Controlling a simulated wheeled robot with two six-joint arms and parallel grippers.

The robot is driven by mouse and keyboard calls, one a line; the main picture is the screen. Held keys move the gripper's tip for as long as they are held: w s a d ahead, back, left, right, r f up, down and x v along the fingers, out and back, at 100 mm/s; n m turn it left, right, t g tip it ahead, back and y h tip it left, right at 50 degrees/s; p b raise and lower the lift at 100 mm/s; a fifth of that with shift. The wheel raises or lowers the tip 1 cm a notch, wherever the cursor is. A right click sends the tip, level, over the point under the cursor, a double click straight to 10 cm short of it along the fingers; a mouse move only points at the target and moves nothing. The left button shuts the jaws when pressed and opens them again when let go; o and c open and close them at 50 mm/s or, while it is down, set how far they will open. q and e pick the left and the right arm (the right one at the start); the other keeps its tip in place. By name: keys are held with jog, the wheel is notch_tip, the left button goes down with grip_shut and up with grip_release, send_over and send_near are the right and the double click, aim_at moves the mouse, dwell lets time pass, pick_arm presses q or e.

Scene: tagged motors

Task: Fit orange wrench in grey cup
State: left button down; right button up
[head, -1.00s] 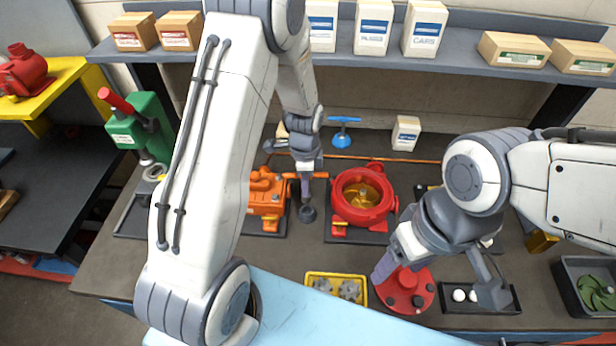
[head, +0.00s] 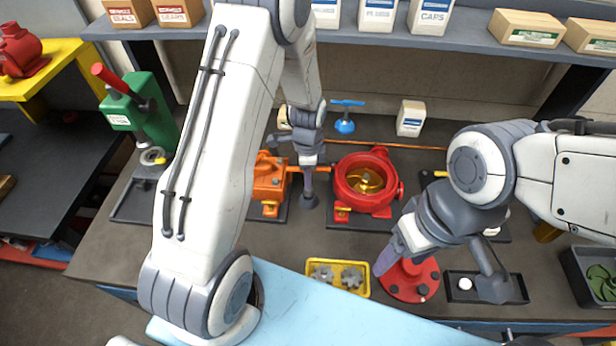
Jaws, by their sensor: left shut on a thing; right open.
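My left gripper (head: 309,166) is shut on the orange wrench (head: 325,169); its orange bar sticks out to the right of the fingers, between an orange machine and a red pump. The wrench's lower part is hidden by the gripper.
A blue T-handle tool (head: 345,125) stands behind. A red flange (head: 409,280), a yellow gear tray (head: 338,290) and a dark tray (head: 456,298) lie at the front.

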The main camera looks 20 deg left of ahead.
pick_arm(q)
jog(key=shift+f+b, duration=1.45)
jog(key=shift+f, duration=0.5)
jog(key=c, duration=0.7)
grip_release()
jog(key=shift+r, duration=0.15)
jog(key=shift+r+p, duration=2.55)
jog(key=shift+r, duration=0.4)
